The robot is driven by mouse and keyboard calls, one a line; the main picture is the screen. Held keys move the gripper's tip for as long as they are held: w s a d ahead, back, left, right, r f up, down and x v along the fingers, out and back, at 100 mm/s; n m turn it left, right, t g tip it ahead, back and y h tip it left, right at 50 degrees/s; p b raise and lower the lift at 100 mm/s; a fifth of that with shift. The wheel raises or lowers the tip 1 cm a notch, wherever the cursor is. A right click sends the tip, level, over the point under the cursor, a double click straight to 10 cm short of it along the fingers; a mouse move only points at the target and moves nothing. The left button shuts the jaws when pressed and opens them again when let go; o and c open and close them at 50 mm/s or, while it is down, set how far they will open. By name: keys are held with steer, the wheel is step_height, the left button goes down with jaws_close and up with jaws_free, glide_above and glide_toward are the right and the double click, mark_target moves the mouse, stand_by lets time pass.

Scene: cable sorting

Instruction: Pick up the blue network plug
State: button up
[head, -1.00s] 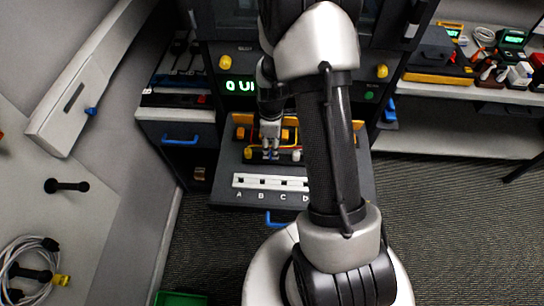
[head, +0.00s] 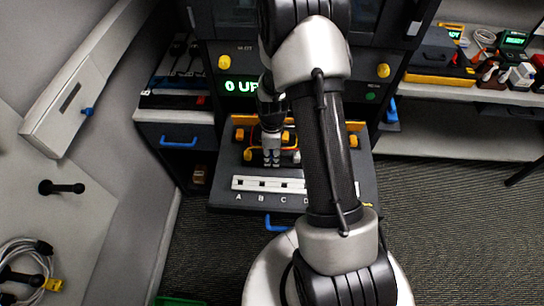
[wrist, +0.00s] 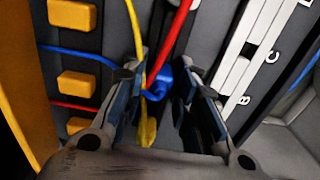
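The blue network plug (wrist: 160,82) is in the middle of the wrist view, on a blue cable that runs in from the left. My gripper (wrist: 167,75) is open, with one finger on each side of the plug. Any contact between the fingers and the plug is hard to tell. A yellow cable and a red cable (wrist: 176,40) cross close to the plug. In the head view my gripper (head: 271,161) is low over the dark drawer, and the plug is hidden by it.
A white strip (head: 250,184) with slots marked A to D lies in front of my gripper; it also shows in the wrist view (wrist: 250,45). Orange blocks (wrist: 72,14) line the other side. A blue handle (head: 275,224) sticks out at the drawer's front.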

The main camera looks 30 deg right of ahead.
jaws_close()
step_height(320, 180, up, 24)
steer(key=p, duration=0.8)
steer(key=shift+f+p, duration=0.2)
steer(key=shift+p, duration=0.1)
steer(key=shift+f, duration=0.1)
